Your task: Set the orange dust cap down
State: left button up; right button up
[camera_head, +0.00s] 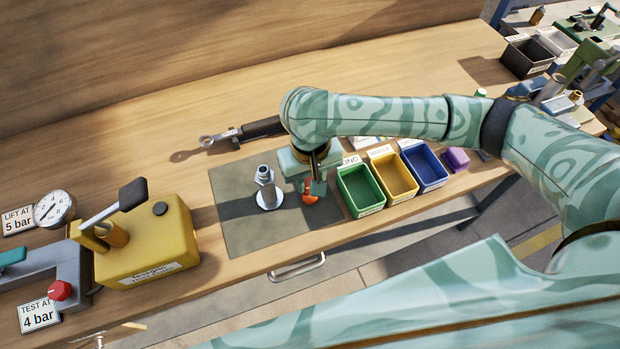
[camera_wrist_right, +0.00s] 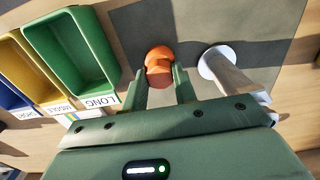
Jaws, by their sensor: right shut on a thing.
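The orange dust cap (camera_head: 310,198) is low over the right part of the dark grey mat (camera_head: 240,232). My right gripper (camera_head: 316,188) reaches down from above and is shut on it. In the right wrist view the cap (camera_wrist_right: 159,62) sits between the fingertips (camera_wrist_right: 160,84). I cannot tell whether the cap touches the mat. A silver metal fitting with a round flange (camera_head: 269,196) stands upright on the mat, left of the cap and apart from it; it also shows in the wrist view (camera_wrist_right: 222,68). My left gripper is not in view.
Green (camera_head: 360,190), yellow (camera_head: 393,175) and blue (camera_head: 424,167) bins stand close right of the mat. A dark-handled tool (camera_head: 262,128) lies behind it. A yellow block with a lever (camera_head: 150,243) and a gauge (camera_head: 54,208) stand left. The mat's front is clear.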

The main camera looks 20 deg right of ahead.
jog(key=o, duration=1)
jog(key=shift+f, duration=0.1)
notch_tip(320, 180, up, 12)
jog(key=p, duration=0.6)
jog(key=shift+r, duration=0.2)
